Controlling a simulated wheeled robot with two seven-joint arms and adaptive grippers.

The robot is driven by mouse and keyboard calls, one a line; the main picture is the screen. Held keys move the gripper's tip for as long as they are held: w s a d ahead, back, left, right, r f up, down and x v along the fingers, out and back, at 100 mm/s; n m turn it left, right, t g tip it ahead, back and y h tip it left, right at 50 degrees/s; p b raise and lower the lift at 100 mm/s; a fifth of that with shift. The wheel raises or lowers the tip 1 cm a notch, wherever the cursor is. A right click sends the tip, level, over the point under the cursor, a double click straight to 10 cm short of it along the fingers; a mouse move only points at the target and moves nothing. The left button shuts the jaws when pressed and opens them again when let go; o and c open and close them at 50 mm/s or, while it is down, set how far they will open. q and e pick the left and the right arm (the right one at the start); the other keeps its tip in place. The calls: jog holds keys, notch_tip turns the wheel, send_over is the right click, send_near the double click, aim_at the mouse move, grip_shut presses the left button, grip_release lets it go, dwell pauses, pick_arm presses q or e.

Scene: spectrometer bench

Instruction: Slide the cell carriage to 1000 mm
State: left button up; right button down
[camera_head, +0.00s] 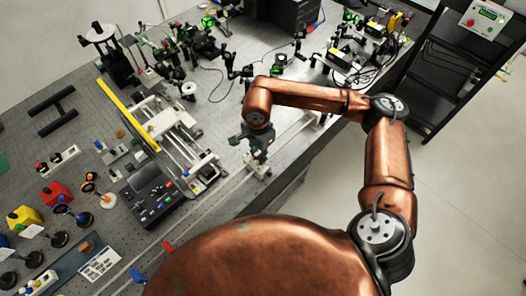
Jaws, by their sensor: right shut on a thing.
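My right gripper (258,157) reaches down from the copper arm to a long pale rail (226,192) that runs diagonally near the bench's front edge. It is shut on a small part of the cell carriage (262,173), which sits on the rail just below the fingers. The gripper hides most of the carriage. Scale marks on the rail are too small to read. My left gripper is not in view.
A red block (167,247) and a blue block (137,275) lie near the rail's lower left end. A dark control box (153,192) and a white frame with a yellow bar (128,113) stand left of the rail. Optics mounts (340,60) crowd the bench's far end.

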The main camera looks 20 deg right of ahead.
jog(key=shift+s+a, duration=0.1)
jog(key=c, duration=1.8)
grip_release()
jog(key=shift+o, duration=0.2)
notch_tip(320, 180, up, 12)
